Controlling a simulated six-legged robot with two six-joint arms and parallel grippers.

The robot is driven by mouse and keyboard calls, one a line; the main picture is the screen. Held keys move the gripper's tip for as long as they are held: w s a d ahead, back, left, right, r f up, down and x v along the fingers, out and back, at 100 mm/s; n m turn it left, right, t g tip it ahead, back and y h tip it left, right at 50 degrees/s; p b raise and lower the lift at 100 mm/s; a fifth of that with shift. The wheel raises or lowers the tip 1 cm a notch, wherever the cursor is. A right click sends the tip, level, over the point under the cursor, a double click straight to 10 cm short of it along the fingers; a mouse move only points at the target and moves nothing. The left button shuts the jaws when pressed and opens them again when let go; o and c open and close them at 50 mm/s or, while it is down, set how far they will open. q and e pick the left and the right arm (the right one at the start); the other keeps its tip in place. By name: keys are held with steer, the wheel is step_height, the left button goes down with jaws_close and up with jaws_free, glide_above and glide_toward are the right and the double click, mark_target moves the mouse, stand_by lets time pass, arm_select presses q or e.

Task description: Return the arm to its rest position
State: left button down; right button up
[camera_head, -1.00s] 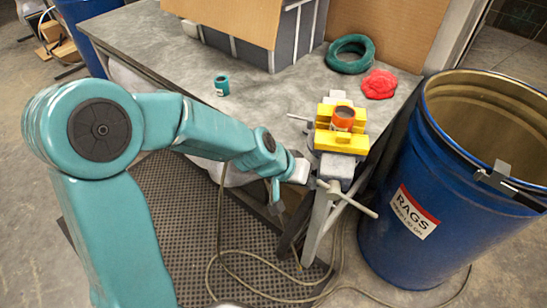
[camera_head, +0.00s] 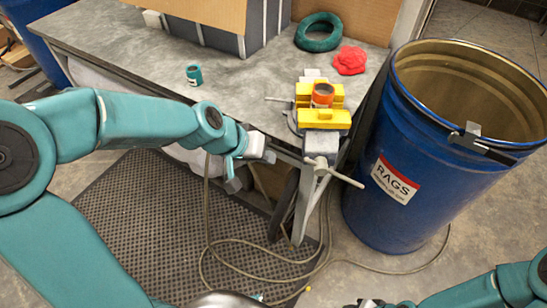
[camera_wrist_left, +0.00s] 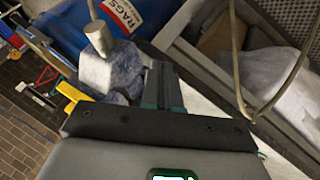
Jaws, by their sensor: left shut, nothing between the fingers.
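My left arm (camera_head: 150,120), teal with dark joint caps, reaches in from the left in the head view. In the left wrist view the shut fingers (camera_wrist_left: 161,84) show past the dark gripper body. My right arm (camera_head: 490,290) shows at the bottom right of the head view; only a cut-off bit of its end is in frame, too little to tell the jaws.
A blue RAGS drum (camera_head: 375,210) stands right. A hose (camera_head: 225,255) lies across the mat (camera_head: 130,215).

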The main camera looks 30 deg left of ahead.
arm_select(q)
steer(key=shift+d+v, duration=0.25)
steer(key=shift+v, duration=2.2)
steer(key=s+d+f+g, duration=0.1)
steer(key=d+f, duration=0.1)
steer(key=f, duration=0.6)
steer(key=s+d+f+g, duration=0.1)
steer(key=d+f+g, duration=0.1)
steer(key=f, duration=0.6)
steer(key=s+d+f+g, duration=0.1)
steer(key=s+d+f, duration=0.2)
steer(key=s+f, duration=0.3)
steer(key=s+d+f+g, duration=0.1)
steer(key=s+d+f, duration=0.3)
steer(key=f, duration=0.6)
steer(key=shift+s+d+g, duration=0.2)
steer(key=shift+s+g, duration=0.2)
steer(key=shift+s, duration=0.6)
steer(key=shift+a, duration=0.1)
